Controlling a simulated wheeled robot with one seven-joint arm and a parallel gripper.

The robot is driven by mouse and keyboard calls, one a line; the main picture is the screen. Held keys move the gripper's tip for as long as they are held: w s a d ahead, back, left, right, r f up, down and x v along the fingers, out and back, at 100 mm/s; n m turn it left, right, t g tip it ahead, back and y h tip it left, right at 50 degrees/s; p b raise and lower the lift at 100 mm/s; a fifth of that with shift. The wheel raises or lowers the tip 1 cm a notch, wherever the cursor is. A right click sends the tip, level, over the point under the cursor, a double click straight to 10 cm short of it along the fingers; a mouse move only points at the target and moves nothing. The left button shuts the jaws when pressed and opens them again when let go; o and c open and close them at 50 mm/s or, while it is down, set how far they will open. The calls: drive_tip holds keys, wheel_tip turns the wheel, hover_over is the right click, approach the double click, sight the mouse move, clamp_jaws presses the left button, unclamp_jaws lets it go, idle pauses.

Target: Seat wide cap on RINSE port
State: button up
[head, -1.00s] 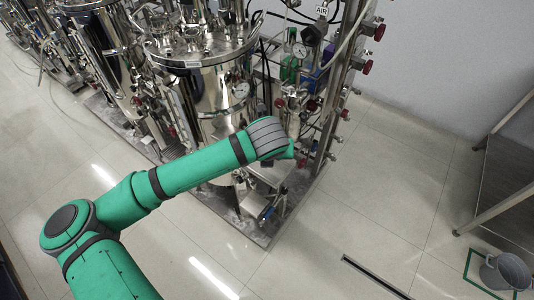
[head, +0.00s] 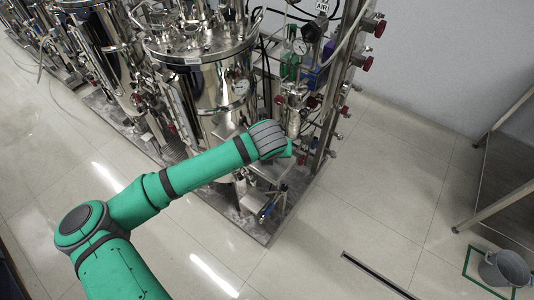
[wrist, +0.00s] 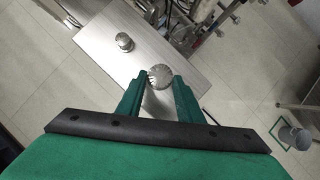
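A round, ridged metal cap (wrist: 160,76), the larger of two, shows between the tips of my gripper (wrist: 161,80) in the wrist view. The two green fingers are apart, one on each side of the cap and very close to it. I cannot tell whether they press on it or whether it rests on the steel surface below. A smaller round metal cap (wrist: 125,42) sits on the steel plate (wrist: 98,45), up and left of the gripper. In the head view my forearm hides the gripper and both caps. No RINSE label is readable.
A steel skid with a large vessel (head: 215,95), pipes, gauges and red knobs stands around my arm's end. A post with an AIR label (head: 322,6) rises at its right. A grey bucket (head: 505,270) stands on the floor by a bench frame (head: 500,205). The front floor is open.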

drive_tip(key=c, duration=0.6)
drive_tip(key=shift+r, duration=2.55)
drive_tip(key=shift+c, duration=0.2)
